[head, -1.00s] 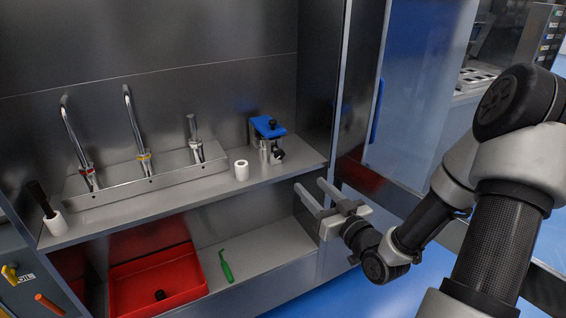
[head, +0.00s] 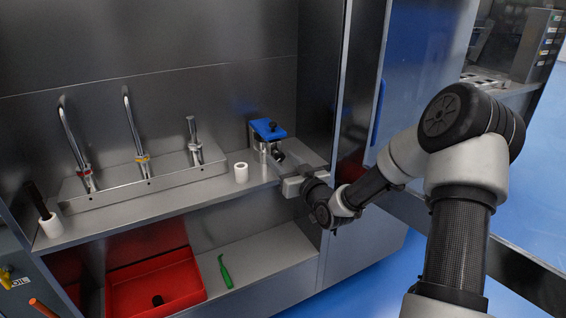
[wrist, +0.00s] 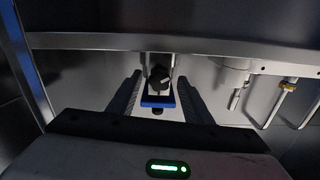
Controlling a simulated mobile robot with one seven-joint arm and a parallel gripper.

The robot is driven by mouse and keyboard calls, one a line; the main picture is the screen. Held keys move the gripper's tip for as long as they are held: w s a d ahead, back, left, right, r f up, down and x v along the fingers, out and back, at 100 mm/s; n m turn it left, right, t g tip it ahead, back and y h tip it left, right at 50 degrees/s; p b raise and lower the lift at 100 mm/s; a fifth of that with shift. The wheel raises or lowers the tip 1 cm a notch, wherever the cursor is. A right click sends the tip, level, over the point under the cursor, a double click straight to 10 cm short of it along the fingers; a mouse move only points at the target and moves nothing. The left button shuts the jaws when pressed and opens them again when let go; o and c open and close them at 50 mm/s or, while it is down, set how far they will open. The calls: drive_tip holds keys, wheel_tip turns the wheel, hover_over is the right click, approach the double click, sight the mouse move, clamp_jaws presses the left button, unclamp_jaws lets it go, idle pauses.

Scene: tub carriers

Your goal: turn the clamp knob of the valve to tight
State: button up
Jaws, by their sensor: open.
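The valve (head: 267,130) stands upright at the right end of the upper shelf, with a blue top and a metal body. A small black knob (head: 272,125) sits on its top, and a dark round knob faces the front, partly behind my gripper. In the wrist view this dark knob (wrist: 159,76) carries a pale mark, with the blue part (wrist: 158,101) below it. My gripper (head: 284,162) is at the shelf's front edge, right before the valve. Its two fingers are open, one on each side of the knob and blue part in the wrist view; I see no clear contact.
A white roll (head: 241,172) stands left of the valve. Several metal taps stand in a tray (head: 150,185) further left. Below are a red bin (head: 195,262) and a green tool (head: 225,272). A cabinet side wall (head: 335,130) stands close on the right.

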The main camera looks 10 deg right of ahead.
drive_tip(key=c, duration=1.1)
drive_tip(key=shift+o, duration=0.2)
drive_tip(key=shift+m, duration=0.4)
drive_tip(key=m+p, duration=0.1)
drive_tip(key=m, duration=0.3)
drive_tip(key=shift+m, duration=0.4)
drive_tip(key=m+p, duration=0.1)
drive_tip(key=m, duration=0.4)
drive_tip(key=shift+m+p, duration=0.3)
drive_tip(key=m+p, duration=0.1)
drive_tip(key=m, duration=1.2)
